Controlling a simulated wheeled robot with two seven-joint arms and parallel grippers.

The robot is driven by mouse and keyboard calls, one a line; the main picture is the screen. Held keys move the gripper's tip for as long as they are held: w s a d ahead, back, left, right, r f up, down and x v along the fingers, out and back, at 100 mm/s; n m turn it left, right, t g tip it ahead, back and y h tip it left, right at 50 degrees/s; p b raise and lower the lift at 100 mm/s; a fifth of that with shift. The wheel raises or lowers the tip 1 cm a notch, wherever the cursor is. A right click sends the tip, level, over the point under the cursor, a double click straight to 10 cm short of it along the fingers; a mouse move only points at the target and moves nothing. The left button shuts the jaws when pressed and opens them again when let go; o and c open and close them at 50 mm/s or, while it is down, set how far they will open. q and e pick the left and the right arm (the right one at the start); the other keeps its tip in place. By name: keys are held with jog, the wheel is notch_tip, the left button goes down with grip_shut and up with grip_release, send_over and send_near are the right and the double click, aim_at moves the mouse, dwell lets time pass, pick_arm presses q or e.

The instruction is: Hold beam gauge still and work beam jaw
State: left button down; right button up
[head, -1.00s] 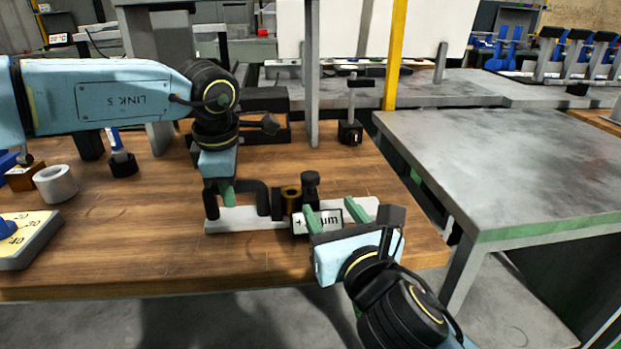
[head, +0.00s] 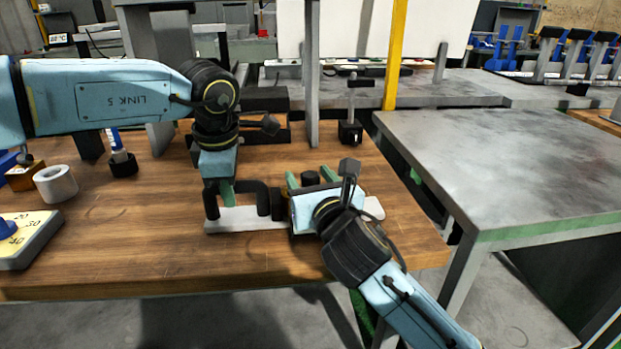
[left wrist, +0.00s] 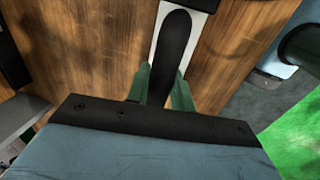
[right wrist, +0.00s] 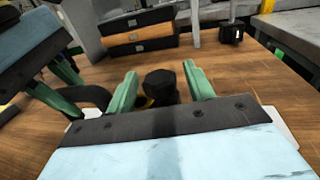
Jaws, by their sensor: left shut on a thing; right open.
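The beam gauge is a dark frame (head: 251,189) on a pale base strip (head: 243,221) on the wooden bench. My left gripper (head: 217,193) is shut on the frame's left end; in the left wrist view its green fingers lie either side of the dark frame (left wrist: 174,48). My right gripper (head: 309,183) is open over the gauge's right part. In the right wrist view its fingers (right wrist: 155,88) stand apart on either side of a black knob (right wrist: 160,84), without visible contact. My right gripper hides the gauge's display and most of the brass part in the head view.
A white ring (head: 56,184) and a dial block (head: 26,238) lie on the bench to the left. A small black stand (head: 350,131) is behind the gauge. A grey table (head: 520,160) is on the right. The wooden bench front is clear.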

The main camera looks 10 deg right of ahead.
grip_shut()
pick_arm(q)
jog(key=shift+a, duration=0.1)
pick_arm(e)
jog(key=shift+d, duration=4.15)
jog(key=shift+c, duration=0.4)
grip_release()
jog(key=shift+o, duration=0.4)
jog(key=shift+s+a, duration=0.1)
jog(key=s, duration=0.4)
jog(key=s+d, duration=0.1)
jog(key=s, duration=0.2)
jog(key=s+d, duration=0.1)
jog(key=s, duration=0.3)
jog(key=shift+s+d, duration=0.15)
jog(key=shift+s, duration=0.2)
